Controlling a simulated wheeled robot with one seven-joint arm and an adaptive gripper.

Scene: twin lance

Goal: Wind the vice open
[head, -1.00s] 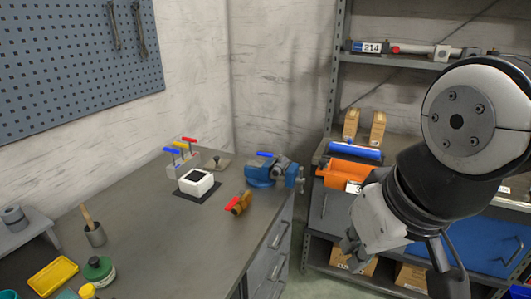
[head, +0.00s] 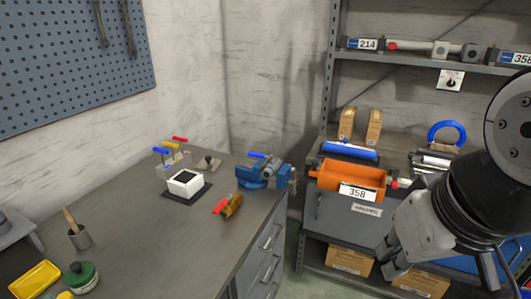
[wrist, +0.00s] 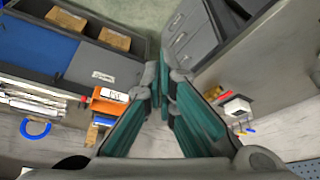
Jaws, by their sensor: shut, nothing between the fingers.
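The blue vice (head: 262,172) stands on the right back corner of the grey workbench (head: 150,240). Its screw end and grey handle (head: 292,178) face right, past the bench edge. A small blue bar lies on its top. I cannot tell how wide its jaws stand. My gripper (head: 388,262) is at the lower right, well to the right of the vice and apart from it. In the wrist view my gripper (wrist: 163,78) is shut and empty, its teal-padded fingers together at the tips. I cannot make out the vice clearly there.
A white block (head: 185,184) on a dark mat and a red-handled brass piece (head: 228,206) sit near the vice. A shelf with an orange bin (head: 347,178) marked 358 stands to the right. Floor shows between bench and shelf.

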